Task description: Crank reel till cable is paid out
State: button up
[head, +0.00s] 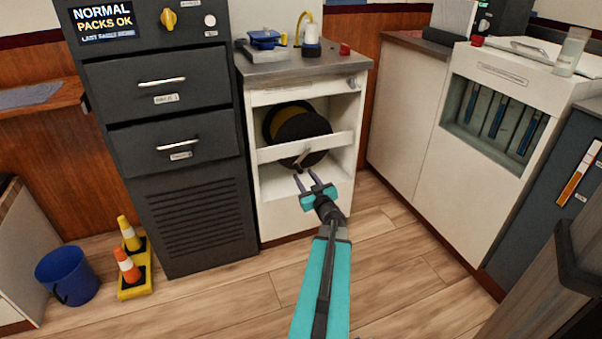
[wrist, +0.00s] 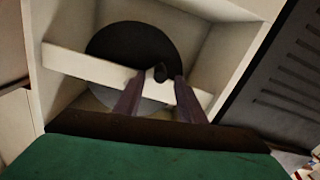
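The cable reel (head: 303,127) sits in the open bay of a white cabinet, its dark round face behind a white crossbar. A yellow band, apparently cable, shows behind that face. The reel also shows in the wrist view (wrist: 122,45). The crank handle (head: 303,156) sticks out at the crossbar; its dark knob (wrist: 160,72) shows in the wrist view. My gripper (head: 306,175) is open and empty, just below and in front of the handle. In the wrist view the knob appears between the fingertips (wrist: 153,78), slightly beyond them. I see no contact.
The dark drawer cabinet (head: 190,225) stands close on the left, the white counter (head: 405,125) on the right. Small items, including a blue box (head: 265,38), lie on the cabinet top. A blue bucket (head: 67,278) and cones (head: 128,265) stand at left. The floor (head: 400,265) in front is clear.

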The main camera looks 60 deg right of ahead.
aim_at(302, 172)
jog(key=shift+b+x, duration=0.65)
jog(key=shift+x, duration=1.85)
grip_shut()
jog(key=shift+d, duration=0.45)
jog(key=shift+s+a, duration=0.1)
jog(key=shift+a, duration=0.2)
